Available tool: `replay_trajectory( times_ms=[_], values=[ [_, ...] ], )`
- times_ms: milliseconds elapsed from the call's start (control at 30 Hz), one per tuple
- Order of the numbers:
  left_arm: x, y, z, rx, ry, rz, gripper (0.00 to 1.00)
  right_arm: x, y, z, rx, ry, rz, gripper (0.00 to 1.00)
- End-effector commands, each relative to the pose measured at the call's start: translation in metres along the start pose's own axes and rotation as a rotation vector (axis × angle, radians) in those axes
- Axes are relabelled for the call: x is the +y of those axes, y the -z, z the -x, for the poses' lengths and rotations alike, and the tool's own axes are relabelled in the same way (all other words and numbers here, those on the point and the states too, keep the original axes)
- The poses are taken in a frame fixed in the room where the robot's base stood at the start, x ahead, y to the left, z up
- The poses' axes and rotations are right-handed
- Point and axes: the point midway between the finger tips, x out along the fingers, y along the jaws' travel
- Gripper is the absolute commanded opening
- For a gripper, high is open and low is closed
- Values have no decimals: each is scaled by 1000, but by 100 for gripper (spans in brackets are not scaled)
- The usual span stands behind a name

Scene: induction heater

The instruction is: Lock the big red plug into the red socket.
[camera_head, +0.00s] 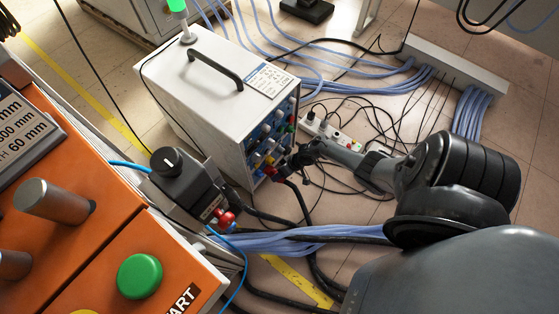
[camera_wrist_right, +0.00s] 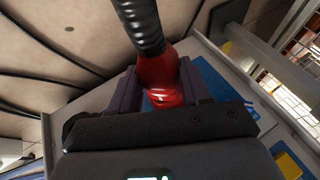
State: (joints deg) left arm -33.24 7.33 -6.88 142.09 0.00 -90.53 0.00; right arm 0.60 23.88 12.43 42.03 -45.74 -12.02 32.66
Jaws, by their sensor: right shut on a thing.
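The big red plug (camera_wrist_right: 160,88), with a thick black ribbed cable (camera_wrist_right: 139,24), is between the two fingers of my right gripper (camera_wrist_right: 163,84), which is shut on it. In the head view, my right gripper (camera_head: 291,163) is at the lower front panel of the white heater unit (camera_head: 205,82), with the red plug (camera_head: 277,177) partly hidden beside its fingers. The plug is close against the panel. The red socket is not clearly visible, and I cannot tell how deep the plug sits or whether it is locked. My left gripper is not in view.
A black switch box (camera_head: 180,177) with a red connector (camera_head: 226,218) stands left of the plug. An orange control console (camera_head: 92,262) fills the lower left. Blue hoses (camera_head: 310,239), black cables and a power strip (camera_head: 330,131) lie on the floor around the unit.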

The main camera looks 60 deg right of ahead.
Motion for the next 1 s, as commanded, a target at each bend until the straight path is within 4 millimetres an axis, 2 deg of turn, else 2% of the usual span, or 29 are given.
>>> replay_trajectory(
  times_ms=[33,433,967,1000],
  values=[
    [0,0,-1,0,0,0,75,2,-6,-2,-9,-5,-5,10],
    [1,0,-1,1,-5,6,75,0,-5,-7,-14,101,-39,10],
    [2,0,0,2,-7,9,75,3,-5,-1,-7,130,-57,10],
    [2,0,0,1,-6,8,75,3,-5,-1,-7,130,-57,49]
  ],
)
